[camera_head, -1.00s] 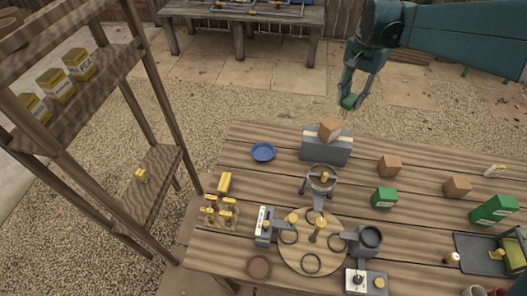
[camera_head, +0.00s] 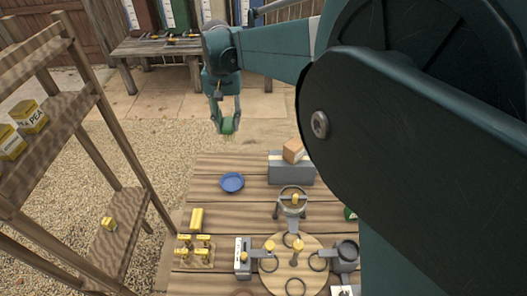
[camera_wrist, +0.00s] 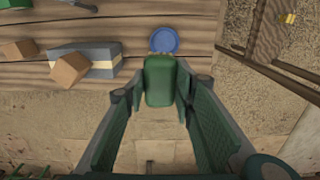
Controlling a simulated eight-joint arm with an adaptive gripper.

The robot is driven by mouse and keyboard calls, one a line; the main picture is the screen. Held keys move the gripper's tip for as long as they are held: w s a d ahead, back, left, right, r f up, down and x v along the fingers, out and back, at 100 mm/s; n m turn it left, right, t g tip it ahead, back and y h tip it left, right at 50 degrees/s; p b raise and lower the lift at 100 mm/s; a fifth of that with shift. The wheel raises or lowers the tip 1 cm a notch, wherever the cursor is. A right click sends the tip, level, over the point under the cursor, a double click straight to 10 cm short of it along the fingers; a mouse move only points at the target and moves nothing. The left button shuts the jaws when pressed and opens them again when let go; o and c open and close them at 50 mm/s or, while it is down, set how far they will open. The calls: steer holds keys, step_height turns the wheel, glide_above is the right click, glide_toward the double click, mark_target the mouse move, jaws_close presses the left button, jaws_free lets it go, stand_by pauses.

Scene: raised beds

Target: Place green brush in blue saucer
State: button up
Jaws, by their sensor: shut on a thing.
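The green brush (camera_head: 228,125) is held between the fingers of my gripper (camera_head: 226,122), with pale bristles pointing down. In the head view it is in the air beyond the far edge of the table, above and behind the blue saucer (camera_head: 232,182). The saucer sits near the table's far left corner and looks empty. In the wrist view the green brush (camera_wrist: 160,80) is between my fingers, and the blue saucer (camera_wrist: 164,40) shows just past it. The brush and saucer are apart.
A grey block (camera_head: 291,168) with an orange-brown cube (camera_head: 293,150) on top stands right of the saucer. A yellow block (camera_head: 197,219) and several yellow-topped pieces lie nearer. A wooden shelf (camera_head: 122,225) stands left. My arm hides the table's right side.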

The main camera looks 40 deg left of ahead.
steer(key=shift+s+a, duration=0.5)
steer(key=shift+s, duration=0.3)
glide_above(232, 184)
step_height(232, 184, down, 17)
steer(key=shift+f, duration=0.5)
step_height(232, 184, down, 6)
steer(key=shift+f, duration=0.15)
steer(key=shift+f, duration=0.1)
steer(key=shift+f, duration=1.75)
steer(key=shift+f+b, duration=0.15)
steer(key=shift+b, duration=0.2)
